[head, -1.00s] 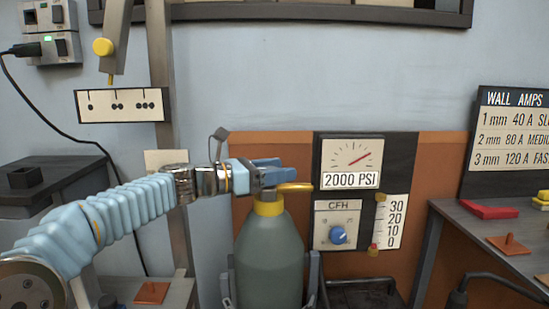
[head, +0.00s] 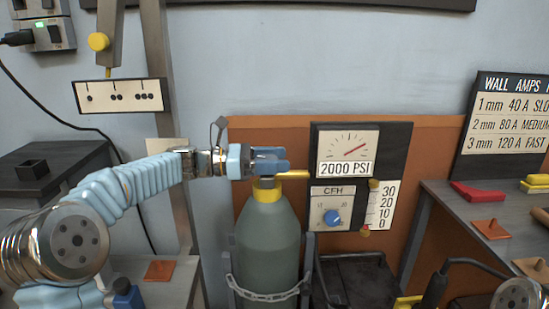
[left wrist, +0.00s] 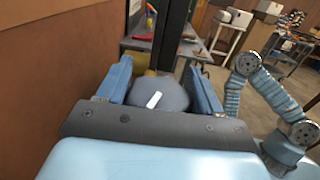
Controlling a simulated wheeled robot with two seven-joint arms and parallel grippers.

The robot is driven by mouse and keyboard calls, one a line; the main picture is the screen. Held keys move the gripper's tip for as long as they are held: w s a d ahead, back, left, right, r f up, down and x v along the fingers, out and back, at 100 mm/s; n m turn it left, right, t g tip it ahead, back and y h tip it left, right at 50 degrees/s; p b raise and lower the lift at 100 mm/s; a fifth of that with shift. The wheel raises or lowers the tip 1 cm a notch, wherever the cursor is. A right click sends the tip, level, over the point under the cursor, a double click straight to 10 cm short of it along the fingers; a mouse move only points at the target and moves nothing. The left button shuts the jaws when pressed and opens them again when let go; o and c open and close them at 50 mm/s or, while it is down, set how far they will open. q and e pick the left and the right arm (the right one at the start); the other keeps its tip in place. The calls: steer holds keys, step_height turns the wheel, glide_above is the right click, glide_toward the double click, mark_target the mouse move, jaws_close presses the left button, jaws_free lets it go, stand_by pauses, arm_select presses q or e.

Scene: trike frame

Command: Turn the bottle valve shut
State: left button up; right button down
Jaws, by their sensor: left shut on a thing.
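The gas bottle (head: 268,238) is grey-green with a yellow neck (head: 267,194) and stands upright. My left gripper (head: 272,163) is at its top, coming in from the left. In the left wrist view the bottle valve (left wrist: 160,94) is a dark grey rounded knob with a white mark. It sits between the blue fingers of my left gripper (left wrist: 160,88), which are shut on it. In the head view the fingers mostly hide the knob. A yellow outlet (head: 295,174) points right, toward the gauge panel. My right gripper is not in view.
The pressure gauge (head: 348,145) above the "2000 PSI" label has its red needle pointing up and right. A blue CFH knob (head: 332,217) is below it. A chain (head: 265,296) crosses the bottle low down. Benches stand left (head: 45,200) and right (head: 455,205).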

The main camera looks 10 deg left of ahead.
arm_select(q)
steer(key=o, duration=1)
steer(key=shift+c, duration=0.2)
steer(key=shift+r, duration=0.5)
steer(key=r, duration=0.3)
steer(key=shift+s+d, duration=0.15)
steer(key=shift+s, duration=0.25)
steer(key=s+d+r, duration=0.3)
steer(key=s+r, duration=0.6)
steer(key=s, duration=0.3)
steer(key=shift+s+d+b, duration=0.15)
steer(key=shift+s+b, duration=0.25)
steer(key=shift+b, duration=0.05)
